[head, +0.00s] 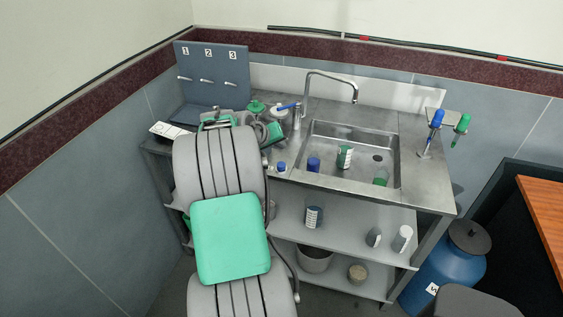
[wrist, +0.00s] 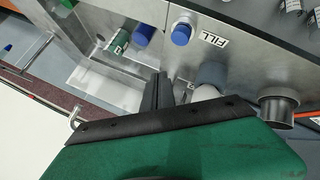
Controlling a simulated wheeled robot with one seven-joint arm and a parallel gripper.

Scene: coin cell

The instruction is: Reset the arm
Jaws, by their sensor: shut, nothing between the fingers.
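My gripper (wrist: 160,78) shows in the wrist view as two dark fingers held together, with nothing visible between them. Its green body and black edge fill the bottom of that view. The fingers point toward the metal counter, near a blue-capped bottle (wrist: 181,32) and a "FILL" label (wrist: 213,38). I cannot tell how far above the counter they are. In the head view my grey arm, with a green panel, stands in front of the left part of the counter and hides most of the gripper.
The sink (head: 390,165) holds a green-labelled bottle (head: 345,156) and blue and green items. A numbered peg board (head: 210,65) stands at the back left. Bottles stand on the shelf (head: 340,222) below. A blue drum (head: 445,270) is at the right. A faucet (head: 330,78) rises behind the sink.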

